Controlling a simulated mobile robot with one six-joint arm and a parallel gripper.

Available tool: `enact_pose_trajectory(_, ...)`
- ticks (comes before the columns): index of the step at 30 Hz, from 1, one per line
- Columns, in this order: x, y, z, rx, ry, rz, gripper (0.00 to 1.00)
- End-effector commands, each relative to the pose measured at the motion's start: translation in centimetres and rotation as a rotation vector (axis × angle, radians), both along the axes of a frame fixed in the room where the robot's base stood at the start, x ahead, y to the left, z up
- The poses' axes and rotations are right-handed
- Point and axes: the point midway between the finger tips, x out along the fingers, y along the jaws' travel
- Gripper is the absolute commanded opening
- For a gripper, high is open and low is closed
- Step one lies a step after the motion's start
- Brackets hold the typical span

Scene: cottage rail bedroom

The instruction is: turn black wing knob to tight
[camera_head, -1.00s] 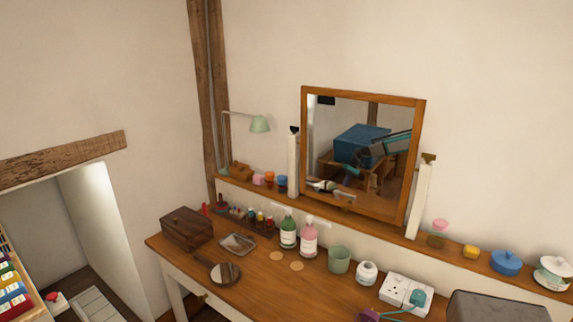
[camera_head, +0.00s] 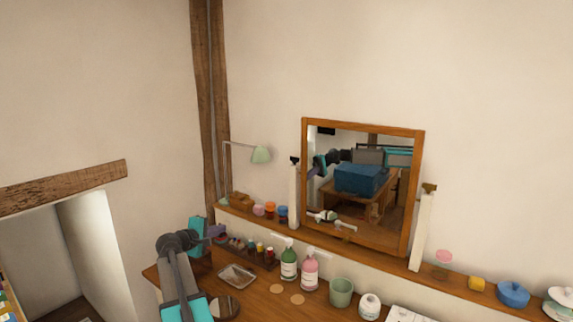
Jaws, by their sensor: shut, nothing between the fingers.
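The black wing knob (camera_head: 295,161) sits at the top of the white left post (camera_head: 294,198) of the wood-framed mirror (camera_head: 362,123). It is small here, and I cannot tell its exact angle. A brass-brown knob (camera_head: 429,187) tops the right post (camera_head: 421,230). My gripper (camera_head: 217,231), with purple fingers, is at the lower left, above the desk's left end. It is left of and below the black knob, well apart from it. The fingers look shut and empty. My teal and grey arm hides part of the wooden box and hand mirror.
On the desk stand green (camera_head: 289,264) and pink (camera_head: 310,271) bottles, a green cup (camera_head: 341,292) and a metal tray (camera_head: 237,276). The wall above is clear.

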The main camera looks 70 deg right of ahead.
Motion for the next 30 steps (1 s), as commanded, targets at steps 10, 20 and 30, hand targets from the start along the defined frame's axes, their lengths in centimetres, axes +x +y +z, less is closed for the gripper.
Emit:
enact_pose_trajectory(10, -10.1, -8.6, 16.3, -0.222, 0.006, -0.138, 0.0)
enact_pose_trajectory(20, -14.2, -10.4, 21.9, -0.296, 0.022, -0.189, 0.0)
enact_pose_trajectory(30, -14.3, -10.4, 21.9, -0.295, 0.022, -0.189, 0.0)
